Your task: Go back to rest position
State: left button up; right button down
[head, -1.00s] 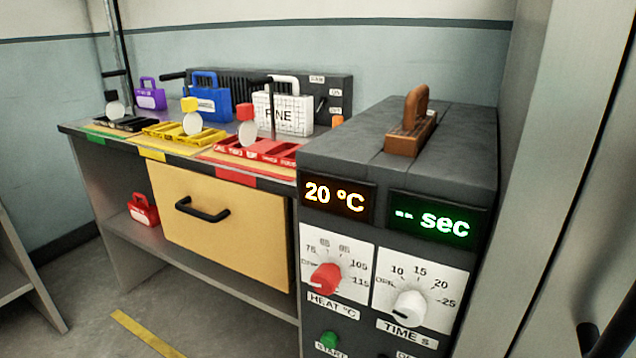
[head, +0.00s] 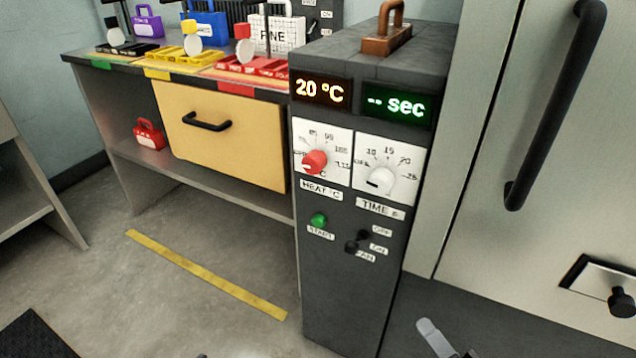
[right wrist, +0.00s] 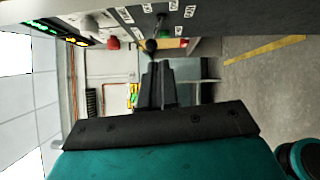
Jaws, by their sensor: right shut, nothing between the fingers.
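My right gripper (right wrist: 157,72) shows in the right wrist view as two dark fingers shut together, with nothing between them. Its tips are near the control cabinet's front panel (right wrist: 185,18) in that view; the exact gap cannot be told. In the head view, only a light grey part with a dark bit beside it shows at the bottom edge, right of the cabinet. My left gripper is not visible. The cabinet (head: 345,290) carries a red heat knob (head: 315,162), a white time knob (head: 380,180), a green start button (head: 318,219) and black switches (head: 362,235).
A bench with a closed yellow drawer (head: 222,135) stands left of the cabinet, with coloured trays on top and a red case (head: 149,134) on its shelf. A tall cabinet door with a black handle (head: 560,100) is at right. Floor with a yellow line (head: 205,273) is clear.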

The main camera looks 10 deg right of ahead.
jog(key=s+a+f+m+g+h, duration=0.1)
jog(key=a+m+g, duration=0.3)
jog(key=m, duration=0.6)
jog(key=s+a+f+m+g+h, duration=0.1)
jog(key=a+m+g+h, duration=0.2)
jog(key=m, duration=0.7)
pick_arm(q)
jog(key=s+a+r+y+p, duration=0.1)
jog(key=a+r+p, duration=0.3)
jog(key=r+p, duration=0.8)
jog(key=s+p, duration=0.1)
jog(key=p, duration=0.5)
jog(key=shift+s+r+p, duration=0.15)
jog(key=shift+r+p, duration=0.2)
jog(key=shift+p, duration=0.05)
pick_arm(e)
notch_tip(320, 180, up, 13)
jog(key=s+d, duration=0.1)
jog(key=d, duration=0.1)
jog(key=shift+s+d, duration=0.25)
jog(key=shift+d, duration=0.1)
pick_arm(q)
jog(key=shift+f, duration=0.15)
pick_arm(e)
jog(key=shift+f, duration=0.15)
